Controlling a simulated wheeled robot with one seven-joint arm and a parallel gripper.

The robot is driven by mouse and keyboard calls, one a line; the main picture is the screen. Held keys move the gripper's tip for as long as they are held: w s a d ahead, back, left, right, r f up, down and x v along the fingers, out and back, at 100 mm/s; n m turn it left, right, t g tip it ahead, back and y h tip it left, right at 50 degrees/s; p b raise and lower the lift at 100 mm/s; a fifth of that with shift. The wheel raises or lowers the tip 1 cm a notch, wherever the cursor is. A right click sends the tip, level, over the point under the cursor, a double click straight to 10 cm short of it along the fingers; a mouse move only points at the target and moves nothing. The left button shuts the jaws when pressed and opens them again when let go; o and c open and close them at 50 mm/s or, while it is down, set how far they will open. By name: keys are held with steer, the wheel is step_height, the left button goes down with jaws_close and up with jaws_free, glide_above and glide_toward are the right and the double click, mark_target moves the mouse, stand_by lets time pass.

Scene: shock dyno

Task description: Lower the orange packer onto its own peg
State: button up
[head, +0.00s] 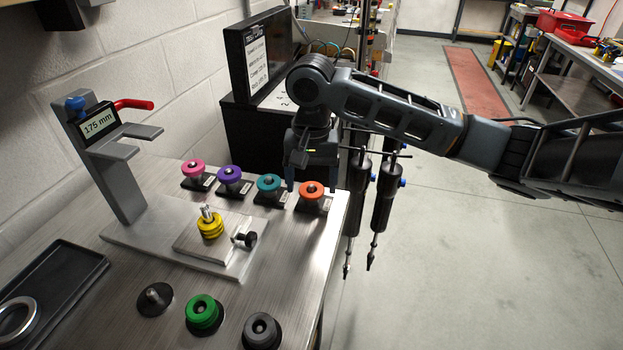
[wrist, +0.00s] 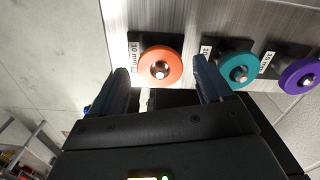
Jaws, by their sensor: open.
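The orange packer (head: 312,188) is at the right end of the row at the back edge of the bench. It sits level over a dark base, and the metal tip of a peg shows in its centre hole in the wrist view (wrist: 160,64). It stands like the other packers in its row. My gripper (head: 312,178) is open, with one finger to each side of the orange packer; it also shows in the wrist view (wrist: 162,82). I cannot tell whether the fingers touch the packer. Part of the peg is hidden inside the packer.
Teal (head: 268,184), purple (head: 229,175) and pink (head: 193,168) packers stand left of the orange one. Yellow packers (head: 210,226) sit on the fixture plate. Green (head: 203,312) and dark grey (head: 262,330) packers and a bare peg (head: 154,298) are nearer. Shocks (head: 383,195) hang beyond the bench's right edge.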

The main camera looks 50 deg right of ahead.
steer(key=shift+r, duration=3.9)
steer(key=shift+s, duration=0.1)
